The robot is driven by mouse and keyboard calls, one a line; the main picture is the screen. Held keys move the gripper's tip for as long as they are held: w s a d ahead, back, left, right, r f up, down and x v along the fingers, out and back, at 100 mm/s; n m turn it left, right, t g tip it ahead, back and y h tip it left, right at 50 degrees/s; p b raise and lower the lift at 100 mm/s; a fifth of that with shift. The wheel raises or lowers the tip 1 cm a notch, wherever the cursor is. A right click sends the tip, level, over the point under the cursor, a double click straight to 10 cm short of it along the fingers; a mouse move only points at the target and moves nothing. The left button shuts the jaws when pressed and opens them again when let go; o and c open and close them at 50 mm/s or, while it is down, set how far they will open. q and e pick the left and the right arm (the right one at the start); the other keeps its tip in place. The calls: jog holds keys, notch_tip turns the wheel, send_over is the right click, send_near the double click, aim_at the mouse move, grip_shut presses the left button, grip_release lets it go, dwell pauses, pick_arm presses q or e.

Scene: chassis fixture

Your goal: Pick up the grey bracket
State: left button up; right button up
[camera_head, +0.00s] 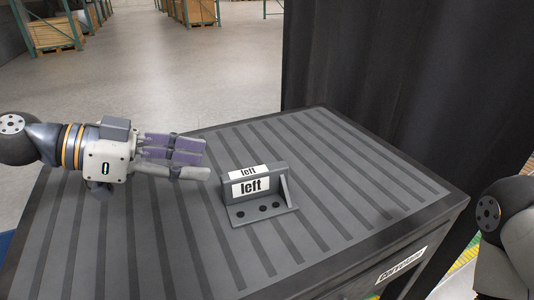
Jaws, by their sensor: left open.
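The grey bracket (262,212) stands on the middle of the striped table top. It has an upright plate with two white labels reading "left", a side rib at its right and a flat base with dark holes. My left gripper (208,160) comes in from the left, above the table, with its fingers pointing right toward the bracket. It is open and empty, a little left of the bracket and apart from it. My right gripper is out of view; only part of my right arm shows at the right edge.
The dark grey table (350,245) has a ribbed top, clear around the bracket. A label sits on its front right edge. A black curtain (400,80) hangs behind the table at the right. Shelving with wooden crates (52,35) stands far back on the floor.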

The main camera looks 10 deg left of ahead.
aim_at(246, 173)
pick_arm(q)
jog(key=d+f+b, duration=0.1)
jog(key=d+f, duration=0.1)
jog(key=d, duration=0.1)
jog(key=shift+w+d+f+b, duration=0.15)
jog(key=shift+w+d+b, duration=0.1)
jog(key=shift+w+b, duration=0.15)
jog(key=b+x, duration=0.1)
jog(key=x, duration=0.6)
jog(key=shift+d, duration=0.25)
jog(key=shift+w, duration=0.15)
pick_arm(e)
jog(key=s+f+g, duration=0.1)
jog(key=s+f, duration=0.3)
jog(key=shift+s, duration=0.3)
pick_arm(q)
grip_shut()
